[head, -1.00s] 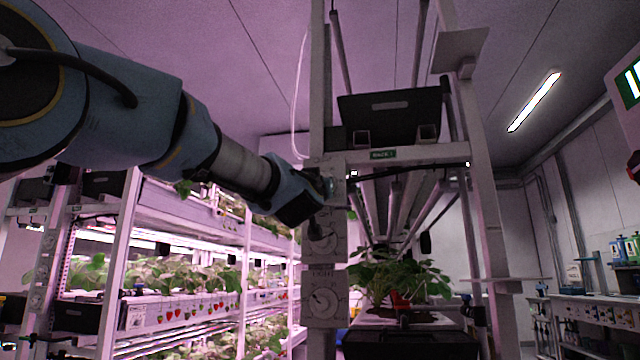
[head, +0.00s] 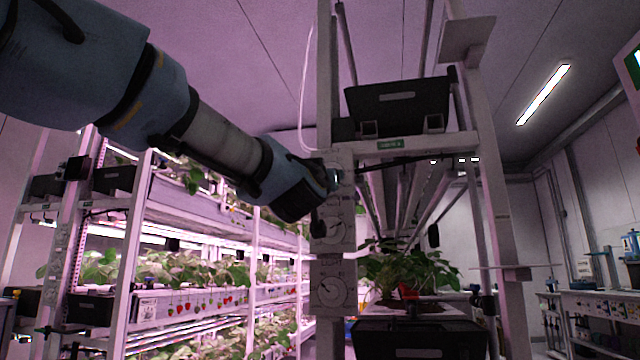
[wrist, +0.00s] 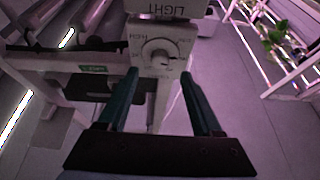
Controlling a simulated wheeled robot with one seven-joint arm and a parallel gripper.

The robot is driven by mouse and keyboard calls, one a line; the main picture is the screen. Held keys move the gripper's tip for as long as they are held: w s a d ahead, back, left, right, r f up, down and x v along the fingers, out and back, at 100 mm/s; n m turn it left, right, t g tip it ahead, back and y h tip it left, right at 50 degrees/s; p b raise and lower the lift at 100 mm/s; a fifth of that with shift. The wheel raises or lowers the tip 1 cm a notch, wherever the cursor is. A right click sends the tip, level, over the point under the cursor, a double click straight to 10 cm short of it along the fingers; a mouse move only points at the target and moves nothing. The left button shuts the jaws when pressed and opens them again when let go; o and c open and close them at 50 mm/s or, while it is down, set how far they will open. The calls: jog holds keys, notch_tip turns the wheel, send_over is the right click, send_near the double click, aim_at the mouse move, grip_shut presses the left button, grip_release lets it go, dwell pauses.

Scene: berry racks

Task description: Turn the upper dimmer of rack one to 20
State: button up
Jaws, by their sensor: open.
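The upper dimmer (head: 334,230) is a round white knob on a light panel on the front post of rack one (head: 390,145). A second, similar dimmer (head: 332,292) sits below it on the same post. My gripper (head: 326,200) is in front of the post, near the upper dimmer, and partly covers its panel. In the wrist view, which is upside down, a knob (wrist: 158,53) shows beyond and between the fingertips of my open gripper (wrist: 160,77). The fingers appear empty. The knob's exact setting is too small to read.
A black crate (head: 398,105) stands on the upper shelf of rack one. Potted plants (head: 405,268) and a black tray (head: 420,338) are right of the dimmers. Another plant rack (head: 190,270) stands at left. Open floor (wrist: 230,125) shows in the wrist view.

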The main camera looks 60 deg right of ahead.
jog(key=v, duration=0.5)
jog(key=shift+a+b, duration=0.15)
jog(key=shift+b, duration=0.2)
jog(key=shift+f, duration=0.1)
